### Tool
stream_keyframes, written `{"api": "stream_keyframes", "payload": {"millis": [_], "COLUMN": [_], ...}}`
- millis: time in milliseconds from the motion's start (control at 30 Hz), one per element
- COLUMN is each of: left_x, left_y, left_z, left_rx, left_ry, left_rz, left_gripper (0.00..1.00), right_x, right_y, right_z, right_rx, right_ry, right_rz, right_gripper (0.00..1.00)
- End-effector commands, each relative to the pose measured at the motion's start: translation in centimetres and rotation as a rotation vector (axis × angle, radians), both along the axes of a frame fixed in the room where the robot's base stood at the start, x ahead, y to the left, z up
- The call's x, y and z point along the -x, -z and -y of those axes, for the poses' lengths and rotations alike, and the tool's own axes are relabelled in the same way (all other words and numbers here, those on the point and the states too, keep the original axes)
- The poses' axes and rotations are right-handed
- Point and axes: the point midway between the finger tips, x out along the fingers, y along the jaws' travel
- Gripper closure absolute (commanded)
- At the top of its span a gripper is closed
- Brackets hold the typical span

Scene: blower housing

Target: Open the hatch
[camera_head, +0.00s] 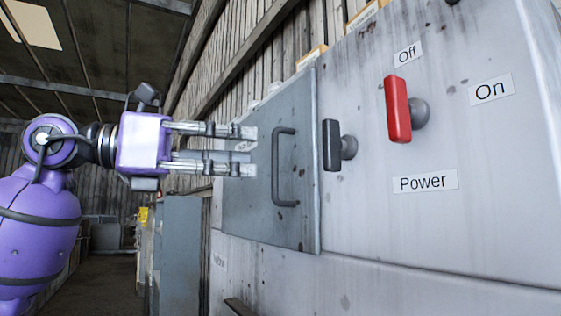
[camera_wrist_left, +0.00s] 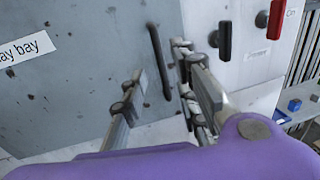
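The hatch (camera_head: 245,205) is a worn grey panel on the light grey housing and looks shut. Its dark bar handle (camera_head: 276,170) is upright near the right edge; the handle also shows in the left wrist view (camera_wrist_left: 160,60). A black latch lever (camera_head: 331,146) points upright just right of the hatch. My left gripper (camera_head: 252,151) is open and empty, its fingertips just left of the handle in the head view. In the left wrist view the handle appears between the two fingers (camera_wrist_left: 158,62), but its depth relative to the tips is unclear. My right gripper is not in view.
A red power lever (camera_head: 398,110) stands upright near the Off label (camera_head: 407,54), with an On label (camera_head: 491,90) to its right. A grey cabinet (camera_head: 180,255) stands behind at lower left. A blue object (camera_wrist_left: 295,105) shows at right in the wrist view.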

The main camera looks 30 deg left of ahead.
Motion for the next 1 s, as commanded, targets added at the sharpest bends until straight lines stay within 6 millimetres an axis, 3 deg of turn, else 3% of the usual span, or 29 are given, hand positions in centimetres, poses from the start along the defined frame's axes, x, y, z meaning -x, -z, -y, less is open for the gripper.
{"api": "stream_keyframes", "payload": {"millis": [133,400,733,933,1000], "left_x": [-1.7,-4.3,-4.8,-4.8,-4.7], "left_y": [-0.4,-0.2,0.0,0.0,0.0], "left_z": [1.8,4.0,4.3,4.3,4.3], "left_rx": [0.002,0.001,0.002,0.002,0.002], "left_ry": [0.005,0.004,0.004,0.004,0.004], "left_rz": [0.002,0.001,-0.001,-0.001,-0.001], "left_gripper": [0.72,0.72,0.72,0.97,1.00], "right_x": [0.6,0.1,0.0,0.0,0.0], "right_y": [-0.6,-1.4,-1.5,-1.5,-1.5], "right_z": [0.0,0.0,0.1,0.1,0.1], "right_rx": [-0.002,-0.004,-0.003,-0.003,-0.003], "right_ry": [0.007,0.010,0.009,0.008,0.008], "right_rz": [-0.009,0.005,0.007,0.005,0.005], "right_gripper": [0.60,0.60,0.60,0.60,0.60]}}
